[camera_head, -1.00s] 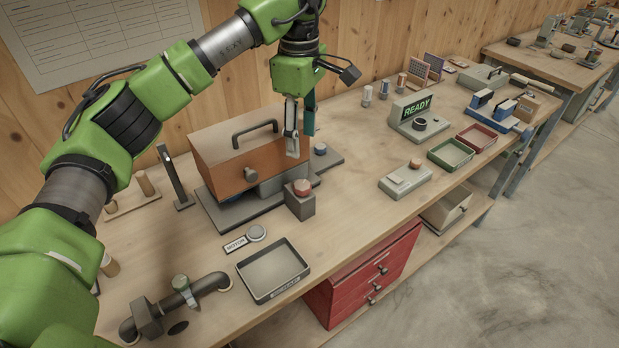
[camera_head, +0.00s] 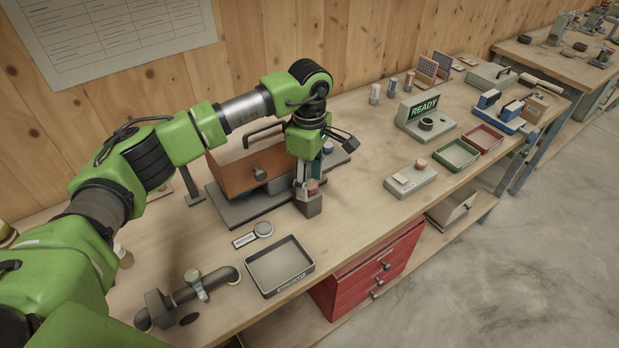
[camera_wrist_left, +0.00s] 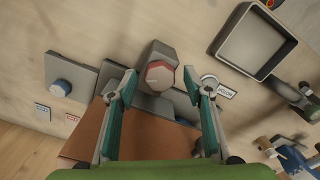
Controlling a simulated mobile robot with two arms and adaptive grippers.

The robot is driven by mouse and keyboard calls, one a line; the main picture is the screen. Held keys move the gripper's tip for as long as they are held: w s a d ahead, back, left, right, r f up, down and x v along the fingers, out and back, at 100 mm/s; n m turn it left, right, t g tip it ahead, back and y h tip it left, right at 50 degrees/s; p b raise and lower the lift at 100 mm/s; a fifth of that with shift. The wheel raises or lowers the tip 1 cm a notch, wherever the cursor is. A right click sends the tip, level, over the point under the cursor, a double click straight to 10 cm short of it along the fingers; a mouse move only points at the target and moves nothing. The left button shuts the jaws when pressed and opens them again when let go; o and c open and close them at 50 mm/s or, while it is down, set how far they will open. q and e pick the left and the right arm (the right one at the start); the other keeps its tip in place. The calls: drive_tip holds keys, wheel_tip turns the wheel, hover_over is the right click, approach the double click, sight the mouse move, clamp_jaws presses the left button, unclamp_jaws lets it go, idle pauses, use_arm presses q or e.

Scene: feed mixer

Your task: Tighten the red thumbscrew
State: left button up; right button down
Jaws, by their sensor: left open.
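The red thumbscrew (camera_head: 314,185) sits on a grey block at the front right of the brown-covered machine (camera_head: 236,172). In the head view my left gripper (camera_head: 306,188) points down over it and partly hides it. The two fingers of my left gripper (camera_wrist_left: 159,78) are open, with one tip on each side of the knob. A gap shows on both sides in that view. I cannot tell whether the tips are down at its height. My right gripper is not in view.
A blue knob (camera_wrist_left: 60,88) on a grey plate is beside the machine. A pipe with a valve (camera_head: 190,293) is at front left.

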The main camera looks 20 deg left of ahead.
use_arm(q)
drive_tip(key=shift+c, duration=0.4)
drive_tip(key=c, duration=1)
drive_tip(key=m+b, duration=0.2)
drive_tip(key=b, duration=0.1)
drive_tip(key=shift+f+m+b, duration=0.25)
drive_tip(key=shift+m+b, duration=0.05)
drive_tip(key=shift+r+m+b, duration=0.2)
drive_tip(key=shift+m+b, duration=0.35)
drive_tip(key=shift+m, duration=0.45)
drive_tip(key=shift+r, duration=0.1)
drive_tip(key=o, duration=1.1)
drive_tip(key=shift+r, duration=0.1)
